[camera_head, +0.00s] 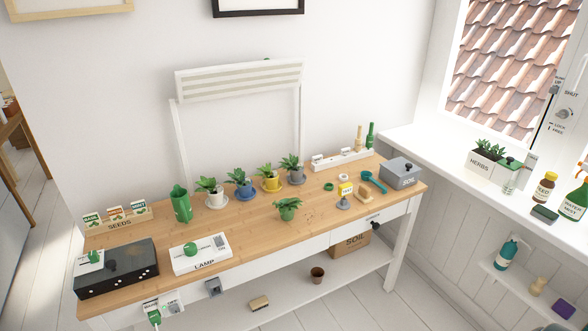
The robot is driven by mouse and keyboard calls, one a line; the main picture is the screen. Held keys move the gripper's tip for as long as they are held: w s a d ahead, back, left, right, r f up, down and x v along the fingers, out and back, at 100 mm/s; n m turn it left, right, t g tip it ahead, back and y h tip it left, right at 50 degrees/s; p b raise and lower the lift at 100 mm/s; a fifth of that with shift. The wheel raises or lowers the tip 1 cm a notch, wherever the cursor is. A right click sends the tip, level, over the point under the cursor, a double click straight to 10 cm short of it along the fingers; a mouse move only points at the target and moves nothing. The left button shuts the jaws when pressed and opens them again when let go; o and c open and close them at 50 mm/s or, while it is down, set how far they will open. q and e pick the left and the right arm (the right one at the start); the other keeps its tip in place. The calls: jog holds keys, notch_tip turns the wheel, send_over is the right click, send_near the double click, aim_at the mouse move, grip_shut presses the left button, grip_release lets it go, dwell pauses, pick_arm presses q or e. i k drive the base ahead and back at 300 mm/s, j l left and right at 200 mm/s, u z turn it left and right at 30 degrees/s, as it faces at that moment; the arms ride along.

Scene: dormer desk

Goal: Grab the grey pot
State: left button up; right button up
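The grey pot (296,175) stands upright on the wooden desk, at the right end of a row of potted plants. A leafy green plant grows in it and hangs over its rim. It appears to stand on a grey saucer. A yellow pot (271,183), a blue pot (243,191) and a white pot (215,199) stand to its left, each with a plant. Neither of my grippers shows in this view.
A small green potted plant (288,207) stands in front of the row. A white lamp frame (240,77) rises behind. The wood at front centre is clear.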

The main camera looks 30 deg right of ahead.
aim_at(296, 169)
jog(key=i+l, duration=0.1)
jog(key=l, duration=0.3)
jog(key=i+l, duration=0.1)
jog(key=l, duration=0.3)
jog(key=i+l, duration=0.1)
jog(key=l, duration=0.7)
jog(key=i+l, duration=0.15)
jog(key=l, duration=0.3)
